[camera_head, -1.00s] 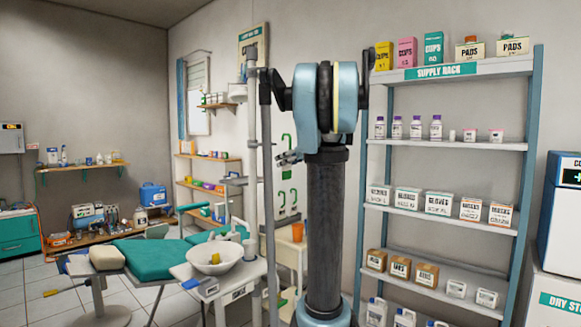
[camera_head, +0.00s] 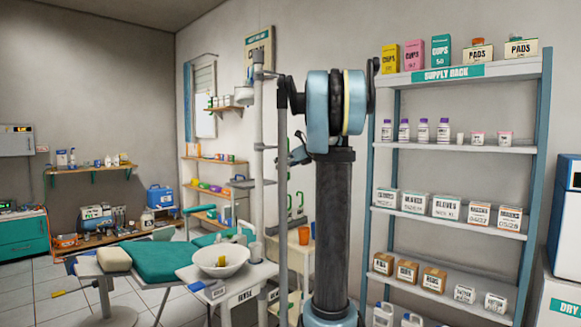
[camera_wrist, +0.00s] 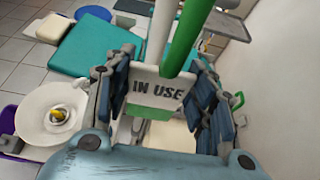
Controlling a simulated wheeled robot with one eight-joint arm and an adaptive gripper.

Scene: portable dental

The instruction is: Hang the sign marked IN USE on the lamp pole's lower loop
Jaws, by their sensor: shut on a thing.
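The sign marked IN USE (camera_wrist: 157,88) is white with dark letters and a green lower band. It shows between the fingers of my gripper (camera_wrist: 155,100) in the wrist view, and my gripper is shut on it. A white bar and a green bar cross close above the sign; I cannot tell whether they touch it. In the head view my gripper (camera_head: 299,150) shows small and dark beside my arm, right of the white lamp pole (camera_head: 257,190). The sign is not clear there, and I cannot make out the pole's lower loop.
A basin (camera_head: 221,260) and a teal dental chair (camera_head: 160,260) stand left of the pole; the basin also shows in the wrist view (camera_wrist: 50,110). A supply rack (camera_head: 455,145) full of boxes and bottles is to the right. An orange cup (camera_head: 304,235) stands behind my arm.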

